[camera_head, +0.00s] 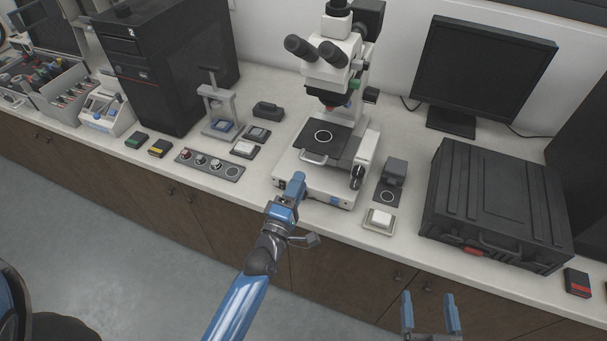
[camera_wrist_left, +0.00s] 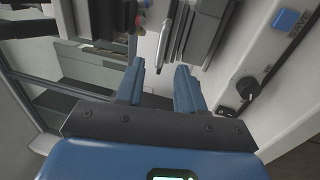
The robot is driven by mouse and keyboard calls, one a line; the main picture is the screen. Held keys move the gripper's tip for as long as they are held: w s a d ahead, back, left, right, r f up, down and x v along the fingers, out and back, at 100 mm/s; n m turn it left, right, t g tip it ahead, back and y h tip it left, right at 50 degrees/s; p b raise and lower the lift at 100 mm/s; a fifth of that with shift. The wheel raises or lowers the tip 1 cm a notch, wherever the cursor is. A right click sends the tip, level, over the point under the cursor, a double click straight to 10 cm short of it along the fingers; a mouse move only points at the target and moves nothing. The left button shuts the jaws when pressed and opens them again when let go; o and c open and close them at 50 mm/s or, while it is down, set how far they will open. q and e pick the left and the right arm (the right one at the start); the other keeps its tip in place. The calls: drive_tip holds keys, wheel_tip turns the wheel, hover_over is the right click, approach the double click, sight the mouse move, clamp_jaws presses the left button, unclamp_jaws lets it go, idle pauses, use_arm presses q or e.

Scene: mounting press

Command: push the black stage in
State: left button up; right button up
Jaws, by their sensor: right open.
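The black stage (camera_head: 340,147) is a flat dark plate with a white ring, on the white microscope (camera_head: 319,182) below its lenses. A pale bar handle (camera_head: 313,159) runs along its front edge. In the left wrist view, the handle (camera_wrist_left: 166,45) shows beyond the fingertips, with the dark stage (camera_wrist_left: 203,38) beside it. My left gripper (camera_head: 298,178) is in front of the microscope base, just short of the handle; its blue fingers (camera_wrist_left: 160,68) are apart with nothing between them. My right gripper (camera_head: 428,300) is open and empty, low in front of the counter.
A black case (camera_head: 495,205) and a monitor (camera_head: 482,70) stand to the right. A small block on a dark plate (camera_head: 390,182) and a white-topped tray (camera_head: 379,221) sit right of the microscope.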

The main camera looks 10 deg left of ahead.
use_arm(q)
drive_tip(key=shift+s+a, duration=0.15)
drive_tip(key=shift+s, duration=0.4)
drive_tip(key=shift+f, duration=0.1)
drive_tip(key=shift+f, duration=0.25)
drive_tip(key=c, duration=0.3)
drive_tip(key=shift+g, duration=0.3)
drive_tip(key=s+f+b, duration=0.2)
drive_tip(key=f, duration=0.1)
drive_tip(key=shift+s+d+f+b, duration=0.2)
drive_tip(key=shift+s+d+b, duration=0.15)
drive_tip(key=shift+s, duration=0.05)
clamp_jaws()
drive_tip(key=s+a+r+n+b, duration=0.2)
drive_tip(key=s+r+n, duration=0.15)
drive_tip(key=n, duration=1.45)
drive_tip(key=shift+t, duration=0.4)
drive_tip(key=p+x, duration=0.1)
drive_tip(key=x, duration=0.2)
drive_tip(key=p+x, duration=0.1)
drive_tip(key=x, duration=0.2)
drive_tip(key=p+x, duration=0.2)
drive_tip(key=x, duration=0.2)
drive_tip(key=shift+d+f, duration=0.1)
drive_tip(key=shift+f, duration=0.3)
drive_tip(key=shift+x, duration=1)
